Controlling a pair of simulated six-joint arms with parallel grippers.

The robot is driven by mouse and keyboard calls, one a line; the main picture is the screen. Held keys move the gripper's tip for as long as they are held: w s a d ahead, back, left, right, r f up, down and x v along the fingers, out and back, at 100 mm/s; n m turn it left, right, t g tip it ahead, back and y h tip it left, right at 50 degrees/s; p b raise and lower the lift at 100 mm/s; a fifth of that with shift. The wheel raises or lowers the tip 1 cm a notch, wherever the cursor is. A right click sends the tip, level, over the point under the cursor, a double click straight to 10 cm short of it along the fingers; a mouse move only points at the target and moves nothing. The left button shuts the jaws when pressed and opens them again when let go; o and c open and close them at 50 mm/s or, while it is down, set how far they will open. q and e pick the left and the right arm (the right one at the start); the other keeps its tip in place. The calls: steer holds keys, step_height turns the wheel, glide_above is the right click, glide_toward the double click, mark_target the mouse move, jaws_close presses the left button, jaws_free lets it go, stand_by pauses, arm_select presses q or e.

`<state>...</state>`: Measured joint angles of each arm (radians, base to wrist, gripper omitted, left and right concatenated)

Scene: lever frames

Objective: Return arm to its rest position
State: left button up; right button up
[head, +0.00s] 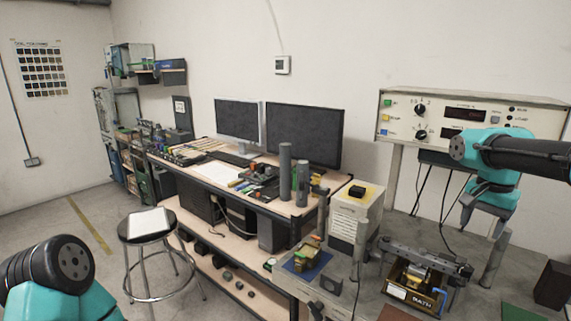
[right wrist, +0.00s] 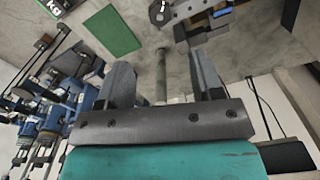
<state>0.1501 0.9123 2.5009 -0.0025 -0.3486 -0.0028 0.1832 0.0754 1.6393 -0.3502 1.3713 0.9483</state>
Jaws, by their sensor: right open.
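My right arm shows at the right of the head view, teal and black. Its gripper (head: 486,230) points down over the grey bench, with its two grey fingers apart. In the right wrist view the gripper (right wrist: 160,64) is open. An upright grey post (right wrist: 161,77) shows in the gap between the fingers, clear of both. It also shows below the gripper in the head view (head: 493,265). I cannot tell whether it stands between the fingers or beyond them. Only teal and black links of my left arm show at lower left; its gripper is out of view.
A lever frame (head: 423,283) labelled "BATH" stands on the bench left of the gripper. A dark block (head: 553,284) and green mat (head: 521,313) lie to the right. An instrument panel (head: 470,112) is behind the arm. A stool (head: 149,228) stands on the floor.

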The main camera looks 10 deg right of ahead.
mark_target(467, 265)
step_height(467, 265, down, 10)
steer(key=shift+f, duration=0.15)
stand_by(0.3)
step_height(467, 265, up, 15)
step_height(467, 265, down, 17)
steer(key=shift+r, duration=0.1)
steer(key=n, duration=0.4)
steer(key=shift+n, duration=2.4)
stand_by(0.4)
steer(key=shift+m, duration=3.3)
